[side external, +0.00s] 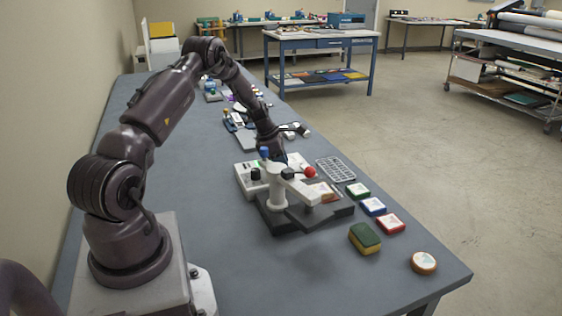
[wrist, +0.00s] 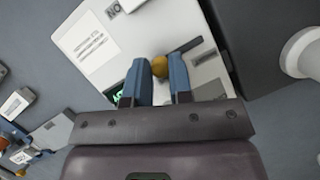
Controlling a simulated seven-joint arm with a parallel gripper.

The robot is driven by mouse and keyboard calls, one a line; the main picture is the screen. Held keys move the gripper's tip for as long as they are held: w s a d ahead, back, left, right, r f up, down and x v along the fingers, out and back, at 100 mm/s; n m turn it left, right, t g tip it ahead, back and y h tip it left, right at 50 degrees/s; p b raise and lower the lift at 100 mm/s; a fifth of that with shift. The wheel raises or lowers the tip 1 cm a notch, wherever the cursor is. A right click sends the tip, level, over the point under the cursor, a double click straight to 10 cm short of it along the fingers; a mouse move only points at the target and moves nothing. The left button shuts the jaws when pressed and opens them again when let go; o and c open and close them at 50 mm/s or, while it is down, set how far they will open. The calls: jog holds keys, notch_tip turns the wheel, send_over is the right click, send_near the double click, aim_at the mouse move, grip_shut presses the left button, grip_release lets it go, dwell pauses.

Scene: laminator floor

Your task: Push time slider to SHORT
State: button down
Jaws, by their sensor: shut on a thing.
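The white control box (side external: 244,184) stands behind the dark-based press on the blue-grey table. In the wrist view its white panel (wrist: 120,58) carries a printed label, a partly visible "NO" sign and a dark slot (wrist: 188,46). A yellow slider knob (wrist: 160,66) sits at the near end of that slot. My gripper (wrist: 160,78) has its two blue fingers on either side of the knob, shut on it. In the side view my gripper (side external: 277,157) is low over the box, and the knob is hidden there. I cannot read a SHORT mark.
The press arm with a red knob (side external: 310,172) and its dark base (side external: 328,212) stand close in front of the box. Coloured pads (side external: 372,206), a green-yellow sponge (side external: 365,238) and a round wooden piece (side external: 424,262) lie to the right. The table's front left is clear.

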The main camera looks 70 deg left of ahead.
jog(key=shift+d, duration=2.25)
jog(key=c, duration=1.1)
grip_release()
jog(key=shift+o, duration=0.3)
jog(key=shift+s+a+r, duration=0.15)
jog(key=shift+r, duration=0.3)
jog(key=v, duration=1.2)
